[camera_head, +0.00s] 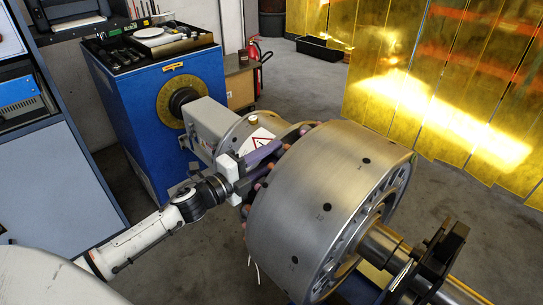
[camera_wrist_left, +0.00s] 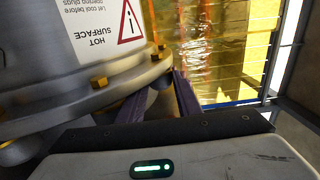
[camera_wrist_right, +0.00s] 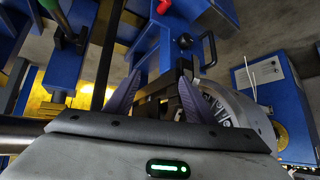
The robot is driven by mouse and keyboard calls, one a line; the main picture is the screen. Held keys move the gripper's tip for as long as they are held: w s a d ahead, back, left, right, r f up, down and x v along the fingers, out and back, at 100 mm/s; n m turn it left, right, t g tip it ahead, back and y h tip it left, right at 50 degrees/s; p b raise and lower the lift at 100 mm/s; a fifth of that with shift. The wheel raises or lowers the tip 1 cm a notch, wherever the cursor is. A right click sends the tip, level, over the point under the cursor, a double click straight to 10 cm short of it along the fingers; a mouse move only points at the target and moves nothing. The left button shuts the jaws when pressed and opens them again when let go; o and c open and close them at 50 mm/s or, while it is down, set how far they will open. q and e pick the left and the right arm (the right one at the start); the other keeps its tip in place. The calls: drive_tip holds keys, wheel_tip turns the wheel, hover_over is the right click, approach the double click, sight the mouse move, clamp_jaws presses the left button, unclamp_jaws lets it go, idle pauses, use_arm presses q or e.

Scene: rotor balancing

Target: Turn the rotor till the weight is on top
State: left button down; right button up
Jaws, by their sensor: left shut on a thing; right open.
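The rotor (camera_head: 310,205) is a wide brushed-steel drum on a horizontal shaft, with numbers and dark holes around its rim. I cannot make out the weight on it. My left gripper (camera_head: 268,158) reaches in behind the drum, at the flange with several reddish-brown pegs. In the left wrist view its purple fingers (camera_wrist_left: 160,103) are shut on a grey pin below the flange, beside a brass bolt (camera_wrist_left: 161,49). My right gripper (camera_wrist_right: 157,97) is open in the right wrist view, its purple fingers apart. A black frame shows between and beyond them, and the rotor's grey face (camera_wrist_right: 235,105) lies beyond the right finger.
A blue drive cabinet (camera_head: 165,100) with a tray of tools on top stands behind the rotor. A grey housing with a warning label (camera_head: 260,140) joins them. A black bracket (camera_head: 440,255) stands at the shaft's near end. Yellow curtains (camera_head: 440,80) hang at right; floor between is clear.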

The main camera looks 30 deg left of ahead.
use_arm(q)
drive_tip(key=c, duration=1.5)
unclamp_jaws()
drive_tip(key=shift+w+r, duration=0.1)
drive_tip(key=shift+r, duration=0.65)
drive_tip(key=shift+o, duration=1)
drive_tip(key=shift+r, duration=0.1)
drive_tip(key=shift+s+f, duration=0.2)
drive_tip(key=shift+f, duration=0.05)
drive_tip(key=shift+s+f, duration=0.15)
drive_tip(key=b+v, duration=0.1)
drive_tip(key=v, duration=0.9)
drive_tip(key=shift+a+f, duration=0.1)
